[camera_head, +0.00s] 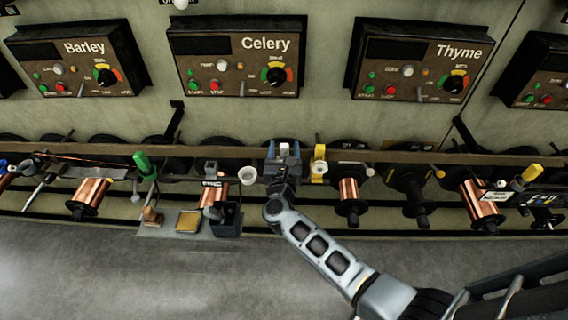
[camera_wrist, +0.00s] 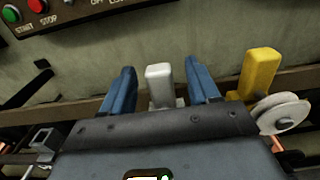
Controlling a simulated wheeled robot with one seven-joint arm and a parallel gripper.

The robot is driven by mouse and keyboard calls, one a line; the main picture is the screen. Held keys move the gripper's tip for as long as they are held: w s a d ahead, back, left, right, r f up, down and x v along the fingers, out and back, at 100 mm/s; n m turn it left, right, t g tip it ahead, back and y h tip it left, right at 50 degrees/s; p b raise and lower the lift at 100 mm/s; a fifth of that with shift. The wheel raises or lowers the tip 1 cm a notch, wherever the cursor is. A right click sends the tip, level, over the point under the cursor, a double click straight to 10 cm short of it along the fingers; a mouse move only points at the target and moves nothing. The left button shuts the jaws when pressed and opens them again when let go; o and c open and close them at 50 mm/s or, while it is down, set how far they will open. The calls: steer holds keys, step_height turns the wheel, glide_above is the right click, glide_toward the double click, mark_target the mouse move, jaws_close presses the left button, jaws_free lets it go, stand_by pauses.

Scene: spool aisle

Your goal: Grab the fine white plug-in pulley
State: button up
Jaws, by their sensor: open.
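A white upright block, which looks like the head of the white plug-in pulley (camera_wrist: 160,88), stands between my gripper's two blue fingers in the wrist view. Gaps show on both sides of it. My gripper (camera_wrist: 159,72) is open around it, and its dark palm hides the pulley's lower part and any wheel. In the head view the white top (camera_head: 284,147) shows between the fingers of my gripper (camera_head: 283,153), at the rail below the Celery panel.
A yellow pulley (camera_wrist: 259,72) with a pale wheel stands close on the right, also in the head view (camera_head: 319,164). A white cup-like piece (camera_head: 247,176) is just left of my gripper. A green-topped piece (camera_head: 145,166) and copper spools (camera_head: 349,190) line the rail (camera_head: 400,157).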

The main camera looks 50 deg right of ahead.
jaws_close()
stand_by(0.6)
